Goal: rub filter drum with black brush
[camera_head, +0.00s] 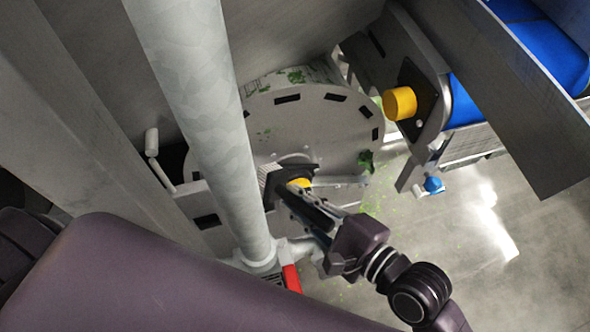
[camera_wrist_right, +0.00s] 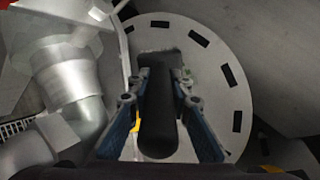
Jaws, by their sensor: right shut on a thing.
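The filter drum (camera_head: 318,125) shows its round grey end plate with dark slots in the head view. Green leaf bits cling to its edge and top. The plate also fills much of the right wrist view (camera_wrist_right: 210,48). My right gripper (camera_head: 296,200) is shut on the black brush (camera_wrist_right: 158,125), with the handle between its fingers (camera_wrist_right: 160,85). The brush head (camera_head: 270,184) is in front of the lower part of the end plate. I cannot tell whether the bristles touch it. A pipe hides the drum's left part. My left gripper is not in view.
A thick grey pipe (camera_head: 195,75) runs down close left of the brush, with a red valve handle (camera_head: 291,278) at its foot. A yellow knob (camera_head: 400,103) and a blue belt (camera_head: 470,100) are at right. Wet floor (camera_head: 470,225) is open at lower right.

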